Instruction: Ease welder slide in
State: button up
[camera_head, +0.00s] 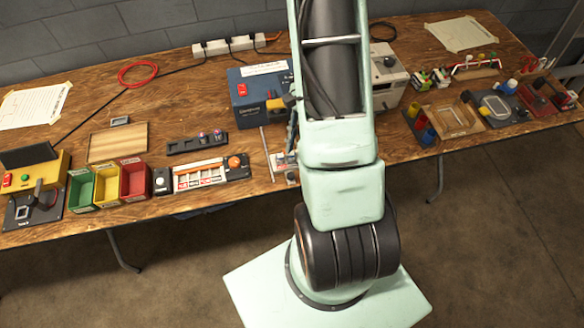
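A dark blue box (258,92) with a red switch and a white label on top stands at the back middle of the bench. A yellow-orange and black part (277,104) shows at its front right. A pale grey box (390,78) with a dark dial stands just right of my arm. I cannot tell which of these is the welder, and no slide can be made out clearly. My arm rises through the middle of the view and covers the space between the two boxes. My gripper is not visible.
A wooden bench (100,98) spans the view. Green (80,190), yellow (107,186) and red (135,181) bins stand at the front left. A panel with an orange button (234,162) lies near the front edge. A power strip (228,45) lies at the back. Small fixtures crowd the right side.

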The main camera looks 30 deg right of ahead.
aim_at(291, 175)
jog(key=shift+x, duration=4.3)
grip_shut()
